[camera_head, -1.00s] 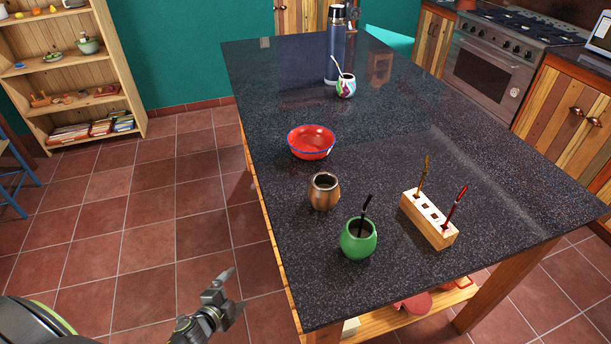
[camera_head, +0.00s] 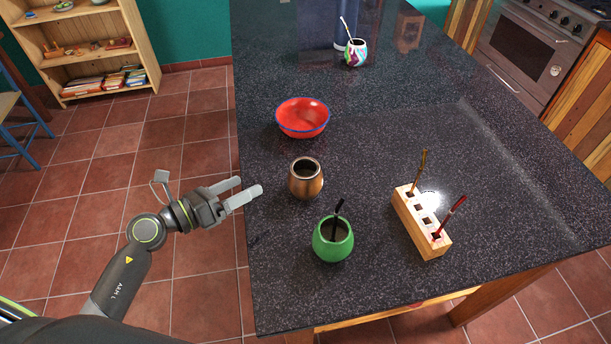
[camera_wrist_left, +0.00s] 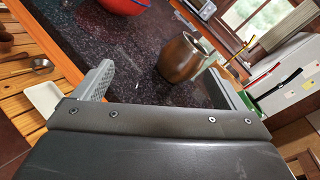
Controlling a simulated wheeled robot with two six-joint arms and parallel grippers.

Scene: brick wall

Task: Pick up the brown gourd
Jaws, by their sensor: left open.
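The brown gourd (camera_head: 306,180) is a rounded, coppery cup with a dark open top. It stands upright on the dark speckled table, between the red bowl and the green gourd. In the left wrist view the brown gourd (camera_wrist_left: 181,58) shows beyond the fingers, nearer the right one. My left gripper (camera_head: 250,190) is open and empty at the table's left edge. Its fingers point right toward the brown gourd, with a gap between. In the left wrist view the left gripper (camera_wrist_left: 165,85) has its fingers wide apart. My right gripper is not in view.
A red bowl (camera_head: 302,117) sits behind the gourd, and a green gourd (camera_head: 333,241) with a black straw in front. A wooden holder (camera_head: 420,225) with two straws stands right. A painted gourd (camera_head: 356,54) is farther back. The table (camera_head: 390,140) is clear between them.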

